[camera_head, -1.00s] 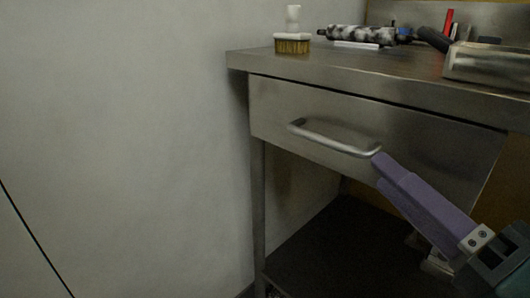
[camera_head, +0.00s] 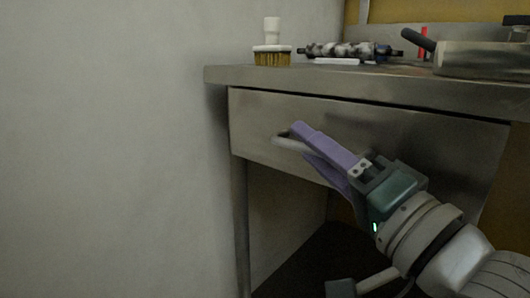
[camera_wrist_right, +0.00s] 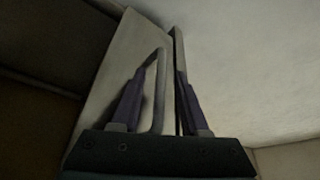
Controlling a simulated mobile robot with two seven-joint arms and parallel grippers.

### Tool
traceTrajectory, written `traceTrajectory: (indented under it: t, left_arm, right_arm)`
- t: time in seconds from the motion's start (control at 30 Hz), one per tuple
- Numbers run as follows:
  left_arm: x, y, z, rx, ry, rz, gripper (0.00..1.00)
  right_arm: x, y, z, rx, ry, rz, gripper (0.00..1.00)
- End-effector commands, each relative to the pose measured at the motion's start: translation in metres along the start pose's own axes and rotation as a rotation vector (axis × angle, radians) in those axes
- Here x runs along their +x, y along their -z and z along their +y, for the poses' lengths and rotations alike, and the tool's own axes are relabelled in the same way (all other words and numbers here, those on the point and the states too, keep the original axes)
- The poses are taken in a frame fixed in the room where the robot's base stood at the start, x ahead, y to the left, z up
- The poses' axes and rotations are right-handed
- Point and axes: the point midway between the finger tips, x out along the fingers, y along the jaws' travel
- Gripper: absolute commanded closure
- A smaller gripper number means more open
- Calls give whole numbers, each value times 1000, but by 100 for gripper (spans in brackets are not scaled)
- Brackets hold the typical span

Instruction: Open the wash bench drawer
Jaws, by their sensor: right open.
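The wash bench drawer (camera_head: 258,116) is a grey metal front under the bench top, and it looks shut. Its bar handle (camera_head: 284,143) shows only at its left end in the head view; my right gripper hides the rest. My right gripper (camera_head: 298,134) has purple fingers and is open at the handle. In the right wrist view, the handle bar (camera_wrist_right: 160,90) runs between the two spread fingers, nearer the middle than either finger. I cannot tell if a finger touches it. My left gripper is not in view.
On the bench top (camera_head: 225,74) stand a white-topped brush (camera_head: 272,52), a black-and-white roller-like item (camera_head: 345,50) and a metal pan (camera_head: 480,60). A pale wall (camera_head: 110,150) is close on the left. The space under the drawer is dark and open.

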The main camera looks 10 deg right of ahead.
Motion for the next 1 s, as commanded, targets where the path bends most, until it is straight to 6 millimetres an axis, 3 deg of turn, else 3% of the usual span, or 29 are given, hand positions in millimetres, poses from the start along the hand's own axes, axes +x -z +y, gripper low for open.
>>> traceTrajectory:
  t: [0.2,0.6,1.0]
  left_arm:
    - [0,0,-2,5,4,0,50]
    - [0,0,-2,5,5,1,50]
    - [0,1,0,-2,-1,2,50]
  right_arm:
    - [0,0,0,0,0,0,56]
    - [0,0,0,0,0,0,100]
    - [0,0,0,-1,0,0,100]
